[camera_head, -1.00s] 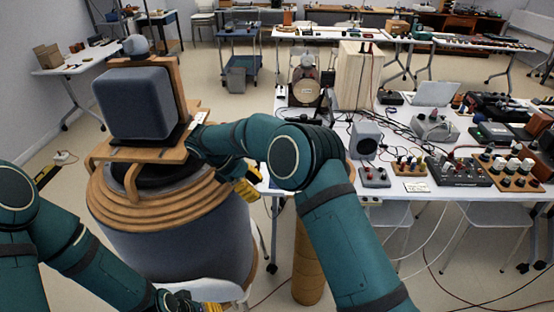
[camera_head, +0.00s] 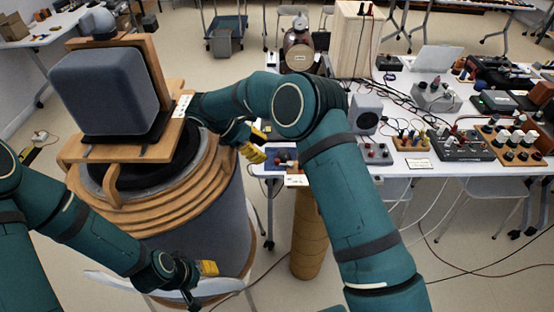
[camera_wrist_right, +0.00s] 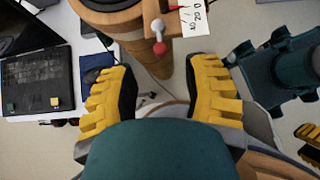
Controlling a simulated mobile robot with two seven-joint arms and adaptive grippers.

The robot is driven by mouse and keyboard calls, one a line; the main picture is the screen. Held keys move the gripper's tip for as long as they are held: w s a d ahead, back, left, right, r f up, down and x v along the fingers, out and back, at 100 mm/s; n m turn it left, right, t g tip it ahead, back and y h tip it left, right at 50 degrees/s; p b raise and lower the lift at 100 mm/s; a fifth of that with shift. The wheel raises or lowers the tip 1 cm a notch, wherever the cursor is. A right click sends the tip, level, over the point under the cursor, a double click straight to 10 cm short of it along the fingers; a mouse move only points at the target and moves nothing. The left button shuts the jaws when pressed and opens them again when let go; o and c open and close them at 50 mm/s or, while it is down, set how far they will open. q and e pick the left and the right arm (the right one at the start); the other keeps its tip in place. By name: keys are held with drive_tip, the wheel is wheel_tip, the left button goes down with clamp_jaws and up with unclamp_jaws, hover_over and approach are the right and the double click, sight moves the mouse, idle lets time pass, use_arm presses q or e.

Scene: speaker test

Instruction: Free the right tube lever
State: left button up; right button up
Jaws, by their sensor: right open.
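The lever (camera_wrist_right: 158,30) is a short grey arm with a red ball knob (camera_wrist_right: 160,47), seen in the right wrist view. It stands at the edge of a tan round body beside a white card with numbers (camera_wrist_right: 195,15). My right gripper (camera_wrist_right: 160,95) is open, its yellow fingers spread either side below the knob, not touching it. In the head view my right gripper (camera_head: 252,152) hangs left of a tan tube (camera_head: 308,240) at the table front; I cannot make out the lever there. My left gripper (camera_head: 207,269) is low beside the large grey drum; its jaw opening is unclear.
A grey speaker (camera_head: 105,92) sits on a wooden frame on the large drum (camera_head: 200,240) at left. The white table (camera_head: 440,168) at right holds control boxes, a small speaker (camera_head: 364,114) and cables.

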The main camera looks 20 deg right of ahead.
sight(276, 159)
drive_tip(key=x, duration=0.6)
drive_tip(key=shift+s+d+f, duration=0.1)
drive_tip(key=shift+d+f, duration=0.15)
drive_tip(key=shift+d, duration=0.05)
drive_tip(key=shift+c, duration=0.4)
clamp_jaws()
